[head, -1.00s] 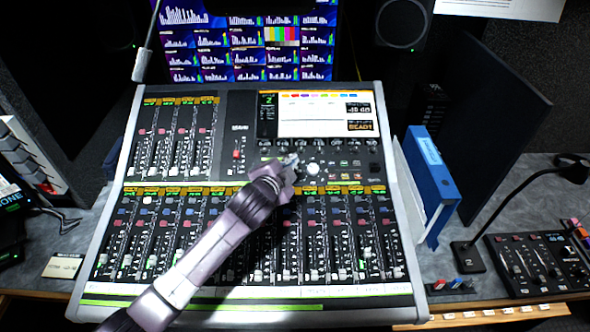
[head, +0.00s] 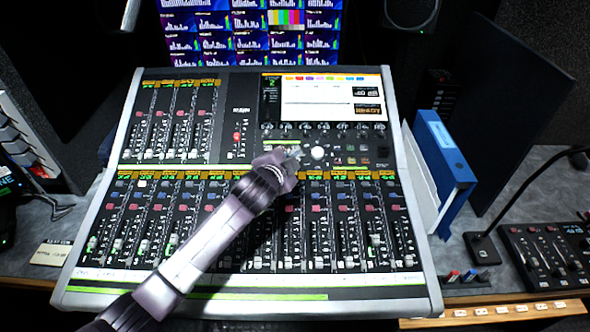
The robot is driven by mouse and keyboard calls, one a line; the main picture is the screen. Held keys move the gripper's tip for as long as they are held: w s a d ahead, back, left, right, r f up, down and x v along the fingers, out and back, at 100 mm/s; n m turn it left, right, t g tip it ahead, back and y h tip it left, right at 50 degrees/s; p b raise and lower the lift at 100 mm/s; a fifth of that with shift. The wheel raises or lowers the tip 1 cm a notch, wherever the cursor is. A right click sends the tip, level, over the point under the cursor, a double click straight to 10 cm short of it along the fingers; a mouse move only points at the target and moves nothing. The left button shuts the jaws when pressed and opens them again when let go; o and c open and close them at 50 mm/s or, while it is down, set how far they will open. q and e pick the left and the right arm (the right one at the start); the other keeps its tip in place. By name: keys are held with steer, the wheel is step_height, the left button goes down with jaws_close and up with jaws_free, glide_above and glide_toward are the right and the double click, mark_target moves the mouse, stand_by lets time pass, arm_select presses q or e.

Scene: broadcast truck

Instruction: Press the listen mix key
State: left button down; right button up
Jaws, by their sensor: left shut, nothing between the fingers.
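The mixing console (head: 110,260) fills the middle of the head view, with rows of faders, coloured keys and a lit screen (head: 318,98). My left gripper (head: 294,154) is shut and empty over the console, just below the screen's knob row and left of a round white knob (head: 318,153). Small keys (head: 350,155) sit to the right of that knob. The gripper and arm hide the keys and faders beneath them. I cannot read the key labels, so I cannot tell which is the listen mix key, nor whether the fingertips touch the panel. My right gripper is not in view.
A blue binder (head: 446,165) stands right of the console. A monitor wall (head: 248,35) rises behind. Several small switches (head: 470,277) sit at the console's right front.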

arm_select(q)
steer(key=shift+w+f+b, duration=0.2)
steer(key=shift+f, duration=0.3)
steer(key=shift+w+f+b, duration=0.2)
steer(key=shift+f, duration=0.25)
stand_by(0.5)
steer(key=shift+f, duration=0.1)
steer(key=shift+w+f, duration=0.2)
steer(key=shift+f, duration=0.1)
steer(key=shift+w+f+b, duration=0.15)
steer(key=shift+f+b, duration=0.15)
steer(key=shift+f, duration=0.15)
stand_by(0.8)
steer(key=shift+r, duration=0.1)
steer(key=shift+s+a+r+p, duration=0.1)
steer(key=shift+s+r+p, duration=0.25)
steer(key=shift+r+p, duration=0.6)
